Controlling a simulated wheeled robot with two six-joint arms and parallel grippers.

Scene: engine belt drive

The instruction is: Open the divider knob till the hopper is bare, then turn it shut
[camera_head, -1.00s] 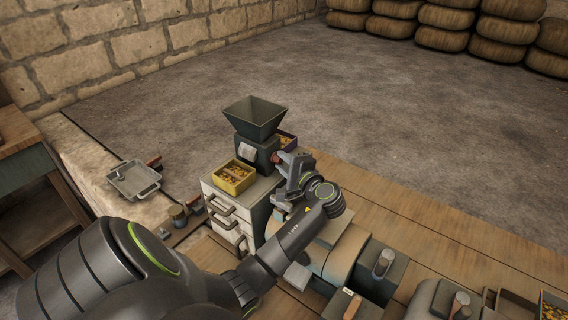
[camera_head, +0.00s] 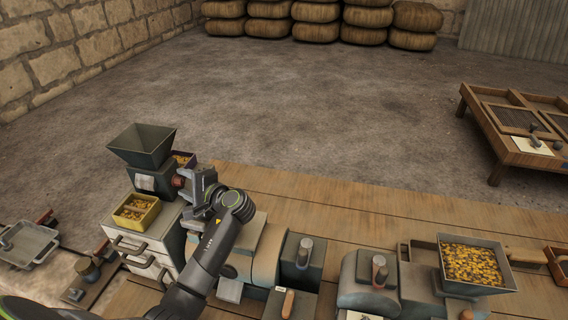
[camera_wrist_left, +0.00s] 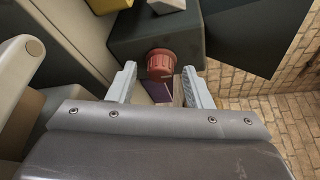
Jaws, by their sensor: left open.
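The dark green hopper (camera_head: 142,146) stands on a dark divider box (camera_head: 150,183) above a pale drawer cabinet; no grain shows on the part of its inside that I can see. The red divider knob (camera_wrist_left: 161,64) is on the box's side and also shows small in the head view (camera_head: 179,181). My left gripper (camera_wrist_left: 160,72) is open, its fingertips on either side of the knob, and it looks clear of them. It also shows beside the box in the head view (camera_head: 186,184). A yellow tray (camera_head: 136,227) and a purple tray (camera_head: 187,164) hold grain. My right gripper is not in view.
Several machines with grey handles (camera_head: 303,255) line the wooden platform to the right. A pan full of yellow grain (camera_head: 480,290) stands at the lower right. A grey metal tray (camera_head: 30,245) lies at the left. The floor behind is open.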

